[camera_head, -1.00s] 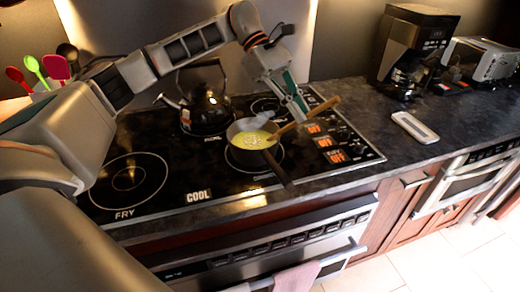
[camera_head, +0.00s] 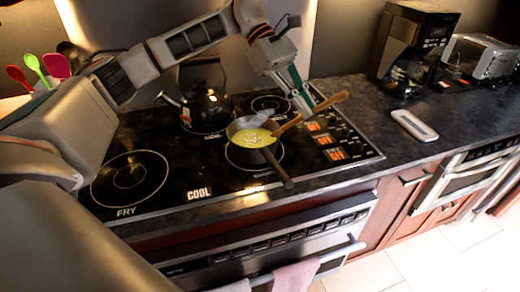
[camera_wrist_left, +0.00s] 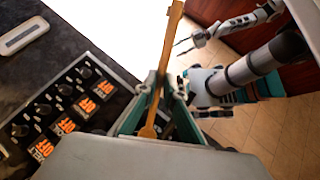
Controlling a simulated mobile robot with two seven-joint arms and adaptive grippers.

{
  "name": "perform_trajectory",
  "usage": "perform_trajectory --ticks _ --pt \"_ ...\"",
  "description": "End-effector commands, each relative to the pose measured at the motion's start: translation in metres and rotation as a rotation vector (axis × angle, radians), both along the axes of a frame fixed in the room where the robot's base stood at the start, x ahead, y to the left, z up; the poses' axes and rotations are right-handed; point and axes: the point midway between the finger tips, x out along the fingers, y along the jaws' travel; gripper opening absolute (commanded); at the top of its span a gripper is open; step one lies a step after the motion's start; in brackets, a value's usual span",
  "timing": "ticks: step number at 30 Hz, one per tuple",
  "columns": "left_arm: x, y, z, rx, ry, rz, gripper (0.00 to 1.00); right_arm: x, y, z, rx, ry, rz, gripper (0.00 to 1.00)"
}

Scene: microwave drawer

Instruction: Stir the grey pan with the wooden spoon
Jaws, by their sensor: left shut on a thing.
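The grey pan (camera_head: 240,125) sits on a right-hand burner of the black stove. It holds yellow food, and its dark handle points toward the front right. My left gripper (camera_head: 306,107) is shut on the wooden spoon (camera_head: 328,104), just right of the pan and above the stove. The spoon slants down to the left, its lower end at the pan's right side; its tip is hard to see. In the left wrist view the spoon (camera_wrist_left: 171,45) runs between the fingers (camera_wrist_left: 160,88). My right gripper (camera_wrist_left: 183,46) shows there with fingers apart, empty.
A black kettle (camera_head: 205,106) stands behind the pan at left. Knobs and lit labels (camera_head: 330,140) line the stove's right side. A white spoon rest (camera_head: 414,125), coffee maker (camera_head: 412,50) and toaster (camera_head: 480,60) are on the right counter. The front-left burner (camera_head: 130,180) is bare.

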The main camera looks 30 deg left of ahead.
Motion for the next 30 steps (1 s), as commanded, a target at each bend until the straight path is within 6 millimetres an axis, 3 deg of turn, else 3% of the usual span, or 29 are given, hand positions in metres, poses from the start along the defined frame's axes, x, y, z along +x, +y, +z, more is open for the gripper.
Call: perform_trajectory --ticks 10,18,30 --pt "0.000 0.000 0.029 0.000 -0.001 0.000 0.00 -0.001 0.000 0.019 0.001 0.001 0.000 0.40" --pt "0.000 0.000 0.048 0.000 -0.002 -0.001 0.00 0.000 0.000 0.017 0.001 -0.002 0.000 0.40" --pt "0.000 0.000 0.049 0.000 0.000 0.000 0.00 -0.002 0.000 0.013 0.000 0.005 0.000 0.40"
